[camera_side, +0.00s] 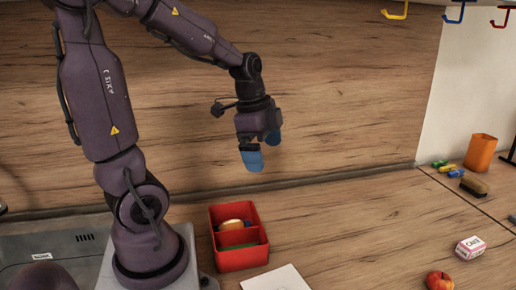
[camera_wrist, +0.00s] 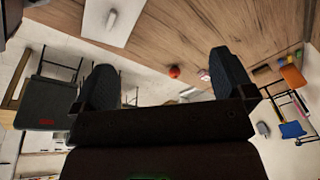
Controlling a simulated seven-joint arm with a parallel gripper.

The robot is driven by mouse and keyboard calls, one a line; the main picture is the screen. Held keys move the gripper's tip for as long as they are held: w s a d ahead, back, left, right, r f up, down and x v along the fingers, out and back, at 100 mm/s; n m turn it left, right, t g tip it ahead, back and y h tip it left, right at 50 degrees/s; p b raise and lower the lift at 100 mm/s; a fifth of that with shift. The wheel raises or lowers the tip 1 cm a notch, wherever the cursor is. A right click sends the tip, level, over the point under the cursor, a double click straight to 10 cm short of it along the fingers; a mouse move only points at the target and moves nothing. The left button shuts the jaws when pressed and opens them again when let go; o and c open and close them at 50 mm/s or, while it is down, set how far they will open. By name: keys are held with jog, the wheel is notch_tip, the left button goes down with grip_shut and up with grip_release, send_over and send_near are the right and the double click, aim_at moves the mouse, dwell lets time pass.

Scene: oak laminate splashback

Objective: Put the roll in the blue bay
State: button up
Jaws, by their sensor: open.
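A tan, rounded object that looks like the roll (camera_side: 231,224) lies in the far compartment of a red divided box (camera_side: 240,263) in the side view. A bit of blue shows beside it in that compartment, but I cannot tell whether it is a floor or an object. Something green shows in the near compartment. My gripper (camera_side: 262,151), with blue fingertips, is open and empty, high above and behind the box. In the wrist view my gripper (camera_wrist: 164,82) shows its two fingers wide apart with nothing between them. The red box does not show there.
A white board (camera_side: 275,280) lies in front of the box. At right are an apple (camera_side: 439,281), a small carton (camera_side: 470,248), a brush (camera_side: 474,186), an orange cup (camera_side: 481,152) and several markers. Coloured hooks hang top right.

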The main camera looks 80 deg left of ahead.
jog(key=s+d+r+n+t, duration=0.1)
jog(key=s+d+r+n, duration=0.1)
jog(key=d, duration=0.4)
jog(key=s+d+r+n+t, duration=0.2)
jog(key=d+r+n, duration=0.2)
jog(key=d+n, duration=0.1)
jog(key=shift+d, duration=0.9)
